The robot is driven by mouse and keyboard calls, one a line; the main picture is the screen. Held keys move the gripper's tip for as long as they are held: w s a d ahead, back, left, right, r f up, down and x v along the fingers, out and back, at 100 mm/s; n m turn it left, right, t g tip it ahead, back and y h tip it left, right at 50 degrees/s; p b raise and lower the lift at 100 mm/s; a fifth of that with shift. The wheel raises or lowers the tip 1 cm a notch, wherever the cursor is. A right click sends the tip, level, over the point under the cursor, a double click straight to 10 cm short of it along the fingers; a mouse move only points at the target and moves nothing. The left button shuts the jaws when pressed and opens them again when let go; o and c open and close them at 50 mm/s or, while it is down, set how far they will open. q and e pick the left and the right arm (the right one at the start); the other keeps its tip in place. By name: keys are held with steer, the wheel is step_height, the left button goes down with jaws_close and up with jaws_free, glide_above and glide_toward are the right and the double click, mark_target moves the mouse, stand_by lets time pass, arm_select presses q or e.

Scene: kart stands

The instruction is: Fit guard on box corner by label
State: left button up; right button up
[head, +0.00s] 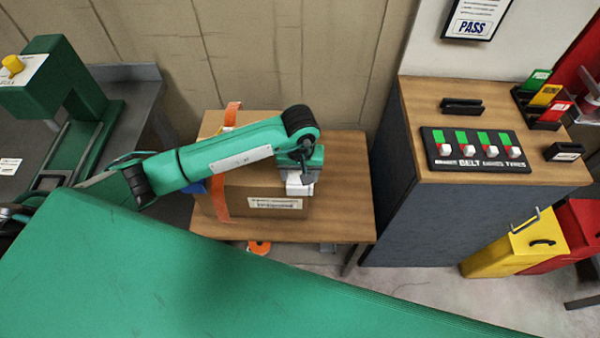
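A brown cardboard box (238,203) sits on a small wooden table (345,200). An orange strap (219,200) runs around it, and a white label (275,203) is on its front face near the right. My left arm reaches over the box from the left. My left gripper (300,180) points down at the box's front right top corner, just above the label. A small white piece shows at its fingertips; I cannot tell whether it is a corner guard or whether it touches the box. A blue piece (196,187) shows at the box's left side, partly behind my arm. My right gripper is not in view.
An orange roll (259,247) lies below the table. A cabinet (500,170) with a switch panel (478,150) stands close on the right. A green press (60,85) is at left. The table's right end is clear.

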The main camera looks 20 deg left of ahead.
arm_select(q)
steer(key=shift+f, duration=0.2)
steer(key=o, duration=1)
steer(key=shift+r, duration=0.1)
steer(key=shift+r+p, duration=0.5)
steer(key=shift+p, duration=0.1)
steer(key=shift+r+p, duration=0.4)
steer(key=shift+p, duration=0.1)
steer(key=shift+w+r+b, duration=0.1)
steer(key=shift+r+b, duration=0.55)
steer(key=shift+b, duration=0.3)
steer(key=shift+r+b, duration=1.4)
steer(key=shift+r, duration=3.65)
